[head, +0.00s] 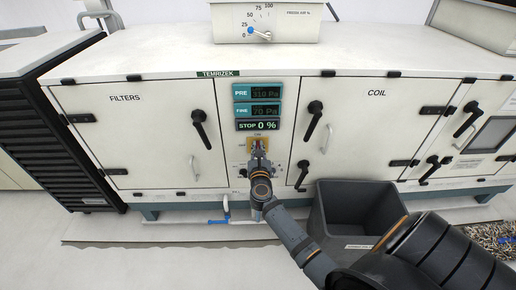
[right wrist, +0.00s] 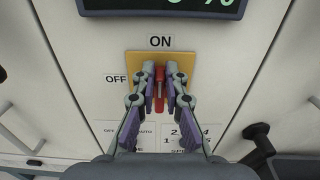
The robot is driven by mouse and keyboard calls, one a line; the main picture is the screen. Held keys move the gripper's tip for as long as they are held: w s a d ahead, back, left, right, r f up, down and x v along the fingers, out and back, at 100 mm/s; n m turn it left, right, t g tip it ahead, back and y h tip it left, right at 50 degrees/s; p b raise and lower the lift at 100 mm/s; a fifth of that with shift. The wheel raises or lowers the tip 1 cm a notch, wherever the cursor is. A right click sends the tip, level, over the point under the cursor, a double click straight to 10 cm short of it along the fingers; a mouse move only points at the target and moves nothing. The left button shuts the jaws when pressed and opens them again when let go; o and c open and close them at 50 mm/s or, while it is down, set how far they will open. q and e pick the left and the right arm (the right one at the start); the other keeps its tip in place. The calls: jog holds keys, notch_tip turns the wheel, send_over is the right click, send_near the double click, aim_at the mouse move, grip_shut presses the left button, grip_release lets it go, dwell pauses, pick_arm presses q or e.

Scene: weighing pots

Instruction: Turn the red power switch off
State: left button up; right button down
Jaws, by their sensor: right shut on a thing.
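The red power switch (right wrist: 160,75) is in the right wrist view on a yellow plate (right wrist: 136,62). The plate also shows in the head view (head: 251,142), under the displays. The red handle stands upright, in line with the ON label (right wrist: 161,41) above it. The OFF label (right wrist: 115,78) is left of the plate. My right gripper (right wrist: 160,92) is shut on the red handle, one finger on each side. The fingers hide part of the handle. My left gripper is not in view.
Displays (head: 258,108) above the switch read PRE, FINE and STOP 0 %. Black door handles (head: 313,120) stick out on both sides of the panel. A grey bin (head: 333,228) stands on the floor at right. Smaller controls with labels lie below the switch.

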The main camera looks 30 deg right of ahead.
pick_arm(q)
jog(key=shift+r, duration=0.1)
pick_arm(e)
jog(key=n+p, duration=0.2)
jog(key=n, duration=0.3)
jog(key=w+a+f+n+p, duration=0.1)
jog(key=n+p, duration=0.2)
jog(key=n, duration=0.3)
jog(key=a+f+n+p, duration=0.1)
jog(key=n+p, duration=0.2)
jog(key=n, duration=0.2)
jog(key=shift+w+a+f+n, duration=0.1)
jog(key=shift+w+a+n, duration=0.05)
jog(key=shift+n, duration=0.25)
pick_arm(q)
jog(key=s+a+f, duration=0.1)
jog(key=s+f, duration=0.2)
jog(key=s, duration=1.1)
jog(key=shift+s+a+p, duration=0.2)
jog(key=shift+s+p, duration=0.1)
jog(key=shift+p, duration=0.05)
pick_arm(e)
jog(key=shift+f+n, duration=0.15)
jog(key=shift+n, duration=0.45)
jog(key=shift+f, duration=0.1)
jog(key=c, duration=1.4)
grip_release()
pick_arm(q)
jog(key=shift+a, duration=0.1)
